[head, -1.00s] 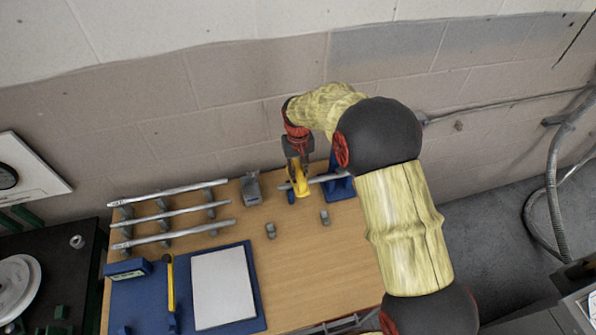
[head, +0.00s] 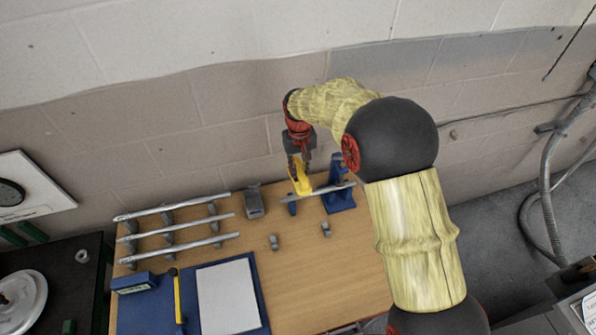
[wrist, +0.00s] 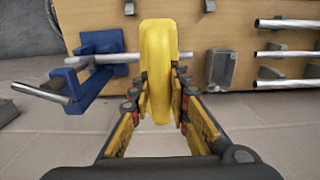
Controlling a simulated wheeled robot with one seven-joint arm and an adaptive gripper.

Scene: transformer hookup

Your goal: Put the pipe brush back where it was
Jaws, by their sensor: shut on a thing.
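My gripper (head: 299,157) is shut on a yellow thing (wrist: 157,60), which I take for the pipe brush. It also shows yellow in the head view (head: 301,178), hanging below the jaws. In the wrist view its rounded body stands between the two fingers and covers part of a grey pipe (wrist: 110,58). That pipe lies in a blue vise (head: 338,198) at the back right of the wooden bench. The brush's lower end is close to the pipe in the head view; I cannot tell whether they touch.
Several silver pipes (head: 180,227) lie on a rack at the bench's left. A grey holder (head: 253,200) stands beside the rack. Two small grey blocks (head: 274,242) stand in front. The bench's front right is clear.

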